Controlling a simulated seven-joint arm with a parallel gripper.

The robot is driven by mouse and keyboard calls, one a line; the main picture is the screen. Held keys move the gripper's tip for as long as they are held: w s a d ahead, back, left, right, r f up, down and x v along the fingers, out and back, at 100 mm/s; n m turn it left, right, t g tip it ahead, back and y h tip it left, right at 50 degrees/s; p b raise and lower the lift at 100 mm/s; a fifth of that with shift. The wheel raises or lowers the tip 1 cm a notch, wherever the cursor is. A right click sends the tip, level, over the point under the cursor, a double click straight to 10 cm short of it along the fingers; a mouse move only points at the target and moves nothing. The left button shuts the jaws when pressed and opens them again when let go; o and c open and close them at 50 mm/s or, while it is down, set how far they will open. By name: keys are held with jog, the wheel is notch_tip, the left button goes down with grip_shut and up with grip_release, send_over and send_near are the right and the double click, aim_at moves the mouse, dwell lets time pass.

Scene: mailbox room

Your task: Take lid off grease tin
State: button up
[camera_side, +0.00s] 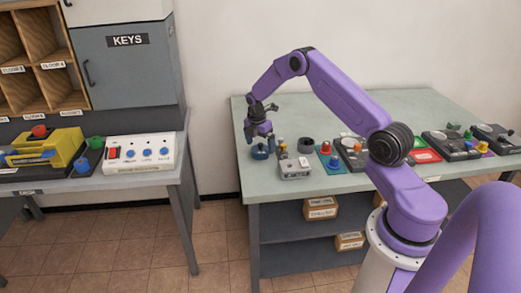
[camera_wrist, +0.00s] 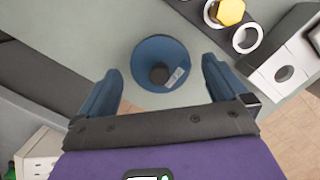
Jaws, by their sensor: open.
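The grease tin (camera_side: 259,153) is a small round blue thing near the left edge of the green-grey table. In the wrist view, its round blue top (camera_wrist: 150,50) has a dark knob at the middle and a small pale label beside it. I take this top to be the lid; the seam is not visible. My gripper (camera_side: 261,135) is just above the tin, pointing down. In the wrist view, the blue fingers of my gripper (camera_wrist: 160,68) are spread on both sides of the tin, with gaps and nothing between them held.
Right of the tin are a yellow-topped part (camera_wrist: 229,12), a grey box (camera_side: 295,168) and a dark ring (camera_side: 305,145). Several coloured devices fill the table farther right. The table's left edge is close by. A second table with a white switch panel (camera_side: 139,152) stands left across a gap.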

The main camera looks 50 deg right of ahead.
jog(key=shift+f, duration=0.2)
jog(key=c, duration=1)
jog(key=shift+c, duration=0.2)
jog(key=shift+r, duration=0.15)
